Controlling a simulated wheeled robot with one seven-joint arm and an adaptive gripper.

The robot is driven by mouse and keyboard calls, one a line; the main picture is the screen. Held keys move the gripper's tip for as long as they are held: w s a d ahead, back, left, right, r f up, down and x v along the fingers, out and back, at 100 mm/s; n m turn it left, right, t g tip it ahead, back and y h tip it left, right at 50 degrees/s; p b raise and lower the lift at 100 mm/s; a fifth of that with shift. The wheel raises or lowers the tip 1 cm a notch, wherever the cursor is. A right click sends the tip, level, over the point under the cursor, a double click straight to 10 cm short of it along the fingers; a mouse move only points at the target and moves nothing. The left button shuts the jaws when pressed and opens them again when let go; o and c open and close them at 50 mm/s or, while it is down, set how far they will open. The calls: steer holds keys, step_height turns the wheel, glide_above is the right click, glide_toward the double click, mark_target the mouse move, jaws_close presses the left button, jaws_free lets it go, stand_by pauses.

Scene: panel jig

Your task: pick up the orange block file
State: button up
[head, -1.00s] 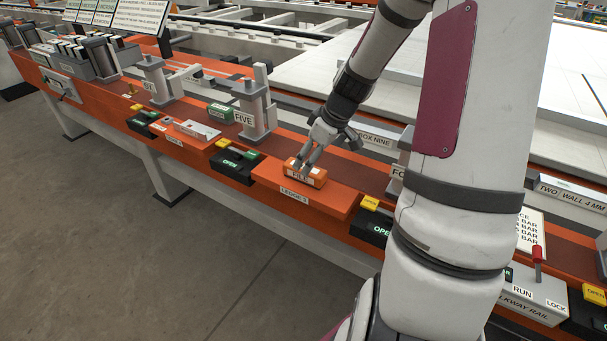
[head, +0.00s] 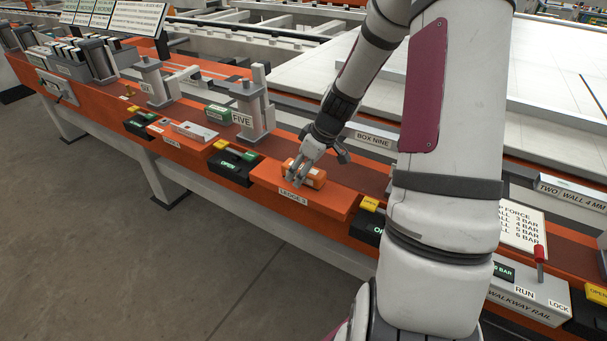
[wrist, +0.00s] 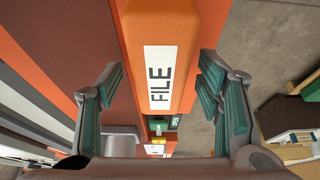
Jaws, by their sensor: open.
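The orange block file (head: 306,174) lies on the orange ledge labelled LEDGE 3 (head: 330,205). In the wrist view the file (wrist: 181,60) is close, with a white FILE label facing the camera. My gripper (head: 298,182) is at the file in the head view, with fingers reaching down over its near left part. In the wrist view my gripper (wrist: 163,100) is open, one teal-padded finger on each side of the file, with gaps showing between pads and file.
A black OPEN box with a yellow top (head: 372,218) stands right of the ledge; another OPEN box (head: 233,162) stands left. The grey FIVE clamp (head: 254,110) rises behind left. A green block (head: 217,113) sits beside it. Floor is clear in front.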

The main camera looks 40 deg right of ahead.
steer(key=shift+f, duration=0.25)
stand_by(0.3)
jaws_close()
steer(key=shift+r, duration=0.1)
steer(key=shift+r, duration=0.45)
step_height(320, 180, up, 3)
steer(key=shift+s+d+r+p, duration=0.1)
steer(key=shift+r+p, duration=0.1)
steer(key=shift+p, duration=0.15)
steer(key=s+d+r+p, duration=0.1)
steer(key=s, duration=1.4)
steer(key=shift+s+p, duration=0.4)
steer(key=shift+d, duration=0.1)
